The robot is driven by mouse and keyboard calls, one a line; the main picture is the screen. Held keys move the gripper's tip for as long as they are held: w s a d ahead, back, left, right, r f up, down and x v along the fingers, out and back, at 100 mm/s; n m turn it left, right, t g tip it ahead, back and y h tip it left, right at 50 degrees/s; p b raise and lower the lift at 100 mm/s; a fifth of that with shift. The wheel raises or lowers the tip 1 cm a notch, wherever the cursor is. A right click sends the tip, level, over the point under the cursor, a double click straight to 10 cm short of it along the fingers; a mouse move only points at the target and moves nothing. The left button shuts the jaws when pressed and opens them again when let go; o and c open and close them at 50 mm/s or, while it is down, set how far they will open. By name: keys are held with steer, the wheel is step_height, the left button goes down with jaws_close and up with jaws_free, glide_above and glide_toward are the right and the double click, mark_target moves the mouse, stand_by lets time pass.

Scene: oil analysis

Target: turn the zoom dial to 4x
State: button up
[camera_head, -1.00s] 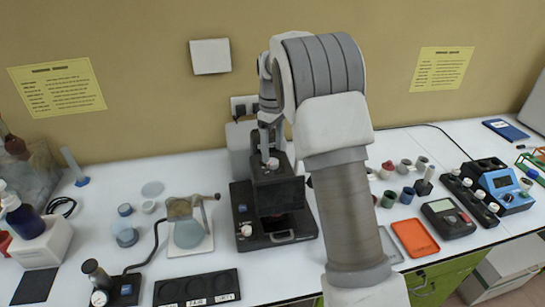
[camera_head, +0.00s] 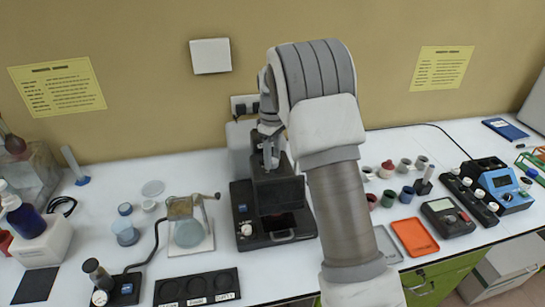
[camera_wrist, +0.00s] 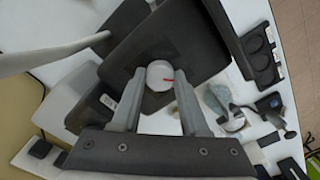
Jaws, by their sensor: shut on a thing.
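The zoom dial (camera_wrist: 160,76) is a round white knob with a red pointer line, on top of the black instrument (camera_head: 278,190). In the wrist view the red line points to the right of the picture. My gripper (camera_wrist: 158,88) is shut on the dial, one finger on each side. In the head view my gripper (camera_head: 268,158) reaches down to the top of the instrument, and the dial is mostly hidden there. No scale marks or numbers around the dial can be read.
A flask on a stand (camera_head: 188,232) is left of the instrument. A black tray with round wells (camera_head: 197,289) lies in front. An orange tray (camera_head: 414,237) and a dark meter (camera_head: 448,217) are to the right. The wall is close behind.

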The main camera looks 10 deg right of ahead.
steer(key=shift+m, duration=0.3)
jaws_close()
steer(key=m, duration=0.9)
steer(key=shift+m, duration=0.4)
steer(key=m, duration=0.4)
steer(key=shift+m+p, duration=0.3)
steer(key=m, duration=0.4)
steer(key=shift+m, duration=0.4)
steer(key=shift+p, duration=0.3)
steer(key=o, duration=1.1)
jaws_free()
